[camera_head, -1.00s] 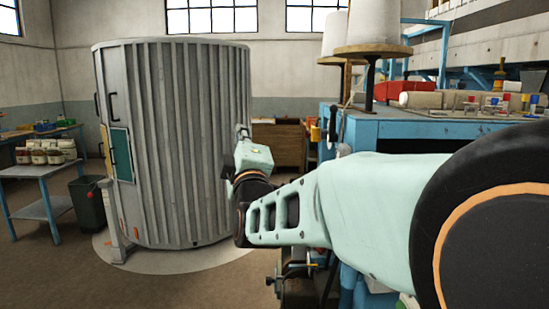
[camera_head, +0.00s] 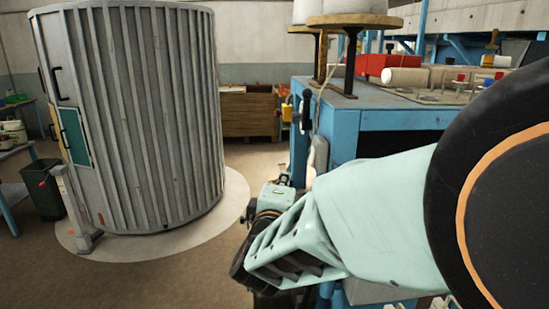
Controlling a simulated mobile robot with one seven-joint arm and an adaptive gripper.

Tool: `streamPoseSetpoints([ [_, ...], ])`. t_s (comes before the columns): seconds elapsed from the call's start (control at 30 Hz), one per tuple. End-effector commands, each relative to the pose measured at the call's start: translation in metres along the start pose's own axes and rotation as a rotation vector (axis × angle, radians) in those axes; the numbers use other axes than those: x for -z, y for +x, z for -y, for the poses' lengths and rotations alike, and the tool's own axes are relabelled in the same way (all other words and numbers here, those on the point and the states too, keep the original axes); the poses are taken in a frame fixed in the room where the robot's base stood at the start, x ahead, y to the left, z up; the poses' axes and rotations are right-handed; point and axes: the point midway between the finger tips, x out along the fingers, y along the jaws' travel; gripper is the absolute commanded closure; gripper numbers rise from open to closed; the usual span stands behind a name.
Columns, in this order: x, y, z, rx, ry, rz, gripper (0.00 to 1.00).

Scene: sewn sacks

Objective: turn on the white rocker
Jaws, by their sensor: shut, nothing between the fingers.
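I cannot make out a white rocker with certainty. A pale, rounded piece (camera_head: 318,157) shows at the near left side of the blue machine (camera_head: 352,122), but it is too small to identify. My gripper (camera_head: 284,180) is at the far end of my mint-green arm, small and partly hidden by my wrist. It is shut and empty, below and left of the pale piece in the picture. I cannot judge the distance between them. My arm covers much of the machine's lower front.
A ribbed grey cylindrical booth (camera_head: 150,120) stands at left on a pale round base (camera_head: 225,205). A dark bin (camera_head: 45,190) is beside it. A wooden cabinet (camera_head: 249,113) stands behind. Brown floor is open between booth and machine. Thread cones stand on wooden discs (camera_head: 355,21).

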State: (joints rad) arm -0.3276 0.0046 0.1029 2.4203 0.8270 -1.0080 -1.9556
Motion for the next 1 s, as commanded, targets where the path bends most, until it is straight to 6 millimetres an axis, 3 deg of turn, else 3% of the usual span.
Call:
streamPoseSetpoints([
  [0.47, -0.001, 0.004, 0.001, 0.003, -0.002, 0.003, 1.0],
  [0.67, -0.002, 0.033, 0.001, 0.004, -0.002, 0.006, 1.0],
  [1.0, -0.002, 0.099, 0.001, 0.005, -0.002, 0.004, 1.0],
])
